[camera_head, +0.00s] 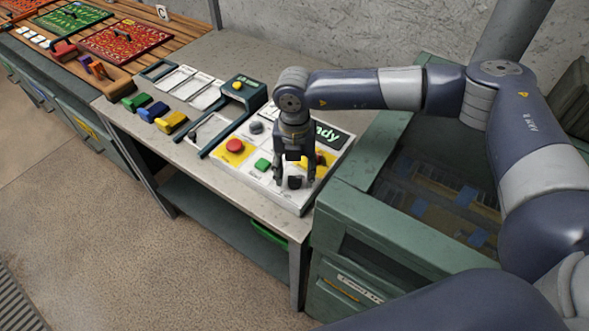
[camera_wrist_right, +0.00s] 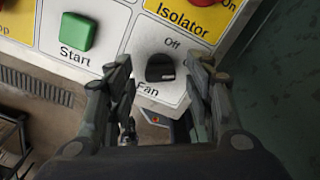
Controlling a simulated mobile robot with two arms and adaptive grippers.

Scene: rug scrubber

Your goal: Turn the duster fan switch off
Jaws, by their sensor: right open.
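The fan switch (camera_wrist_right: 160,68) is a black rotary knob on a white panel tile, with "Off" above it and "Fan" below it in the right wrist view. I cannot tell which way its pointer is set. In the head view the knob (camera_head: 295,182) sits at the near edge of the control panel (camera_head: 232,170). My right gripper (camera_head: 293,178) points down over it. Its open fingers (camera_wrist_right: 160,75) stand on either side of the knob, with a visible gap on each side; whether they touch the panel is unclear. My left gripper is not in view.
A green Start button (camera_wrist_right: 77,35) and the yellow Isolator tile (camera_wrist_right: 180,22) adjoin the fan tile. A red button (camera_head: 235,146) is farther left. A green bin (camera_head: 345,205) stands right of the table. Coloured brushes (camera_head: 155,112) lie left of the panel.

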